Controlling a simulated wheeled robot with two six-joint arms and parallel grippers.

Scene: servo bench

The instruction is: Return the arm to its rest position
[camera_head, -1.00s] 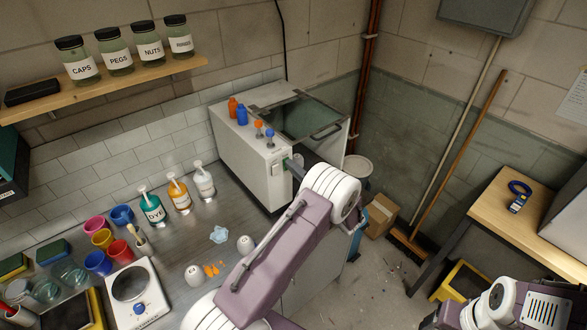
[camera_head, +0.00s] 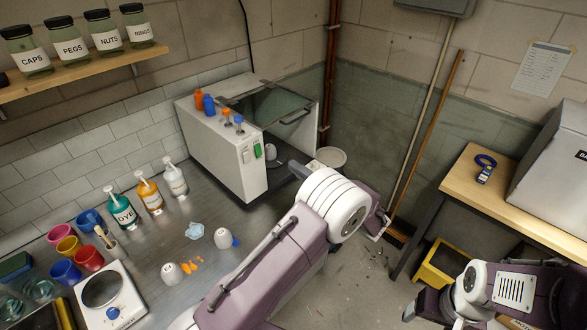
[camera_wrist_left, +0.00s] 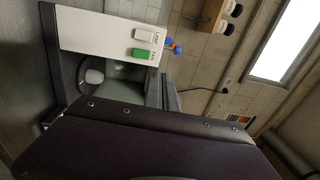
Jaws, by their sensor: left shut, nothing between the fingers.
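My left arm comes up from the bottom of the head view, its white-ringed joint in front of the bench's right end. My left gripper (camera_head: 376,232) is partly hidden behind that joint. It is shut and empty, over the floor to the right of the white cabinet (camera_head: 222,155), apart from it. The cabinet's open front shows a white cup (camera_head: 270,152) inside and a green switch (camera_head: 258,151) on its panel. The left wrist view shows the cabinet (camera_wrist_left: 110,38), the green switch (camera_wrist_left: 142,54) and the cup (camera_wrist_left: 95,76). My right arm is at lower right; its fingertips do not show.
Open floor lies between.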

